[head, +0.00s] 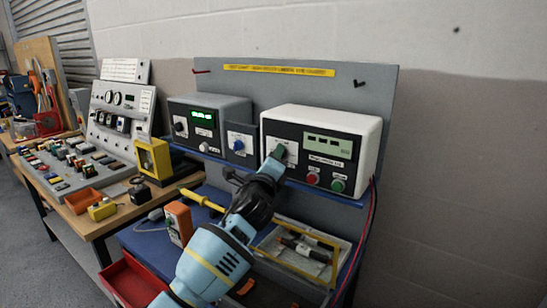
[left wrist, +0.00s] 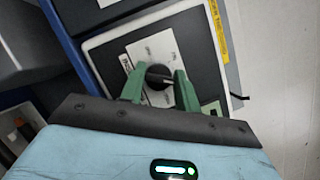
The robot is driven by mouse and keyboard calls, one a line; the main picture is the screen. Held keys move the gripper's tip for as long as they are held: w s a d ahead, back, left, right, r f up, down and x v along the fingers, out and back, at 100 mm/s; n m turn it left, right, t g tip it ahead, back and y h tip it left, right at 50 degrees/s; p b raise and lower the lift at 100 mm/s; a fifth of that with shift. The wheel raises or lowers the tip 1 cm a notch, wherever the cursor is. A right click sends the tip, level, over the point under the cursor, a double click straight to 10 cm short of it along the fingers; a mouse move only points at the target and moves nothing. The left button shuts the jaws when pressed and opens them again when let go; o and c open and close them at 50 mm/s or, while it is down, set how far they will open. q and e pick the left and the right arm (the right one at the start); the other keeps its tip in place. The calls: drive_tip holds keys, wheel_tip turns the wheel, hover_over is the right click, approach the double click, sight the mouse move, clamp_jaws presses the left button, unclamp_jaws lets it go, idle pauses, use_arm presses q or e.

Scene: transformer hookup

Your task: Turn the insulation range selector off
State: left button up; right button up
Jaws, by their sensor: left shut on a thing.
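The insulation range selector is a dark round knob (left wrist: 158,76) on a pale marked plate (left wrist: 150,48), on the front of a white-cased tester (head: 362,122) on the shelf. My left gripper (left wrist: 160,88) has its green fingers on either side of the knob, shut on it. In the head view the left gripper (head: 278,153) reaches the left part of the tester's front and hides the knob. The pointer's setting is too small to read. My right gripper does not show.
A red button (head: 312,178) and a green button (head: 337,185) sit on the tester right of the gripper. A grey instrument (head: 222,108) and a blue-knob box (head: 239,143) stand to its left. A clear-lidded tray (head: 300,250) lies below, and red leads (head: 371,205) hang at right.

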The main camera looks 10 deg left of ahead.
use_arm(q)
drive_tip(key=n+g+h, duration=0.1)
drive_tip(key=n+g, duration=0.1)
drive_tip(key=n, duration=0.4)
drive_tip(key=n+g+h, duration=0.1)
drive_tip(key=n+g, duration=0.2)
drive_tip(key=n, duration=0.4)
drive_tip(key=n+g+h, duration=0.2)
drive_tip(key=n+g, duration=0.1)
drive_tip(key=n, duration=0.4)
drive_tip(key=shift+a+r, duration=0.1)
drive_tip(key=shift+r, duration=0.05)
idle(0.3)
drive_tip(key=shift+n, duration=0.3)
drive_tip(key=o, duration=1)
drive_tip(key=shift+c, duration=0.2)
